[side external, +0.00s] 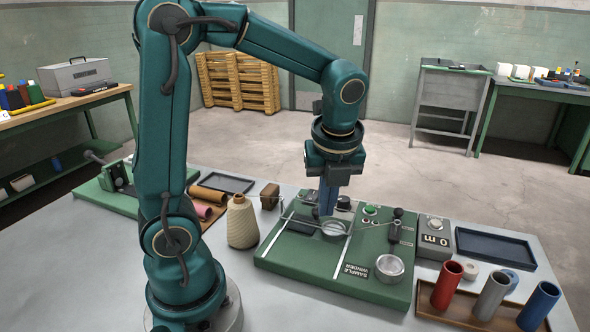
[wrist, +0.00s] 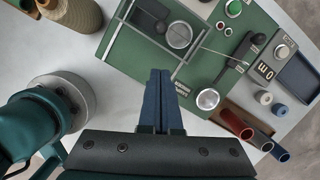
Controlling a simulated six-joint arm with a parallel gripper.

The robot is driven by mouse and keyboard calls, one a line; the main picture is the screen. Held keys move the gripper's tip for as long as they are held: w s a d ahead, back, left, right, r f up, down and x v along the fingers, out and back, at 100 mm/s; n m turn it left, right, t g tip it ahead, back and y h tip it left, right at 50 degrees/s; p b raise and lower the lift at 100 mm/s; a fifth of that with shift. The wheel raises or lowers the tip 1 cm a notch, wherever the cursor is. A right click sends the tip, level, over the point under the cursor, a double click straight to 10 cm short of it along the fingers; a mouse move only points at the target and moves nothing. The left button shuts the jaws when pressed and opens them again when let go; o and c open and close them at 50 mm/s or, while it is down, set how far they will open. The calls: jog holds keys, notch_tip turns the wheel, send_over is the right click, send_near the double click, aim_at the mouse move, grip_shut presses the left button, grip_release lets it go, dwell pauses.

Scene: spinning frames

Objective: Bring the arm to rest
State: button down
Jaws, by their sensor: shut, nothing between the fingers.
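My gripper (side external: 327,212) points down above the green sample winder board (side external: 295,260), with its two blue fingers closed together and nothing between them. In the wrist view my gripper (wrist: 160,74) also shows shut, its fingers side by side with the board (wrist: 130,68) beyond them. In the side view the fingertips appear just above a round metal part (side external: 336,232) on the board; whether they touch it I cannot tell. The arm is bent over the table, upper link raised and forearm sloping down to the wrist.
A cream yarn cone (side external: 242,224) stands left of the board. A counter box (side external: 433,237) and a dark blue tray (side external: 495,248) are at its right. Red (side external: 447,286), grey (side external: 491,296) and blue (side external: 539,307) tubes stand in a brown tray. A thread crosses above the board.

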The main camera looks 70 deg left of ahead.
jog(key=s+d+r+t, duration=0.1)
jog(key=s+d+r, duration=0.15)
jog(key=r, duration=0.65)
jog(key=s+d+f+n+t+h, duration=0.1)
jog(key=s+d+f+n, duration=0.1)
jog(key=n, duration=0.8)
jog(key=s+d+f+n+t+h, duration=0.1)
jog(key=s+d+f+n+t, duration=0.1)
jog(key=n, duration=0.9)
jog(key=shift+s+d+f+n+t+h, duration=0.2)
jog(key=shift+s+f+n+t+h, duration=0.15)
jog(key=shift+s+f, duration=0.5)
